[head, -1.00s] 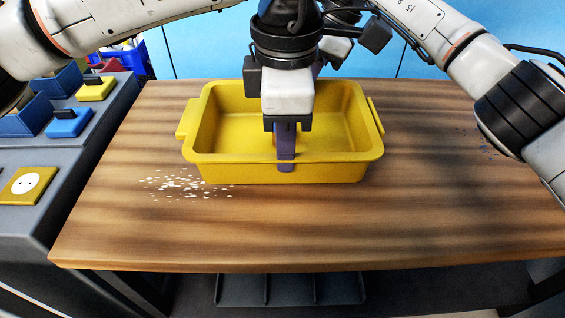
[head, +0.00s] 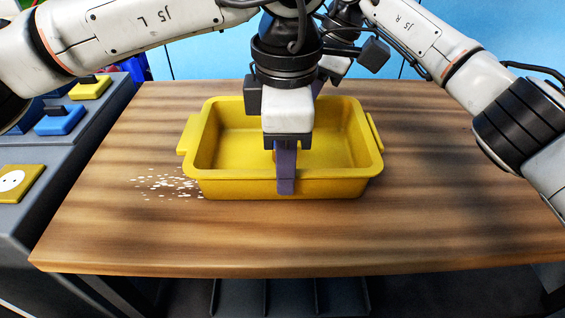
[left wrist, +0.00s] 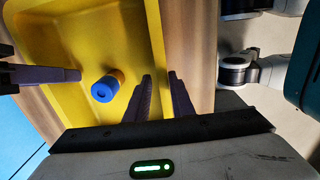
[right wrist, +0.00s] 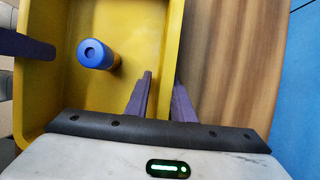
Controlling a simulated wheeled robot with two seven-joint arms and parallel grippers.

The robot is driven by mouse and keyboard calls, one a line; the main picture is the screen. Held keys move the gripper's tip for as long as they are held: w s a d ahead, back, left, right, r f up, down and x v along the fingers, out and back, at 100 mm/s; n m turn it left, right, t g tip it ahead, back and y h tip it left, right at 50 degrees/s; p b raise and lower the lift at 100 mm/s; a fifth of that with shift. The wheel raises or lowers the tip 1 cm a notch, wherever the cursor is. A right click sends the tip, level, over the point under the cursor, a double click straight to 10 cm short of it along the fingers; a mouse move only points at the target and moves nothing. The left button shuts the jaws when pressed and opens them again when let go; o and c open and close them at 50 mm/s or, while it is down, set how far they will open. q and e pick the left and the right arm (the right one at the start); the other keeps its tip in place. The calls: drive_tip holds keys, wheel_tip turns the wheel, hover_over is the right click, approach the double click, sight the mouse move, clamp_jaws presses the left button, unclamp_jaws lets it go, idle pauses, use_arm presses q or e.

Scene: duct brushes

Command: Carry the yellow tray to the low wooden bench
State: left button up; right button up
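The yellow tray (head: 225,186) is over a wooden tabletop (head: 130,235); I cannot tell whether it touches the wood or hangs just above it. My left gripper (head: 285,186) is shut on the near wall of the tray, one purple finger inside and one outside. The left wrist view shows the wall between its fingers (left wrist: 162,95). My right gripper is mostly hidden behind the left in the head view. In the right wrist view its fingers (right wrist: 163,95) straddle the opposite wall and look shut on it. A blue and orange cylinder (left wrist: 106,86) stands inside the tray.
White specks (head: 165,184) lie on the wood left of the tray. A grey counter (head: 60,165) with blue and yellow blocks adjoins on the left. A dark divided rack (head: 290,297) is below the near edge. The wood right of the tray is clear.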

drive_tip(key=shift+r, duration=0.1)
use_arm(q)
wheel_tip(320, 180, up, 12)
drive_tip(key=shift+s, duration=0.25)
use_arm(e)
drive_tip(key=v, duration=1.2)
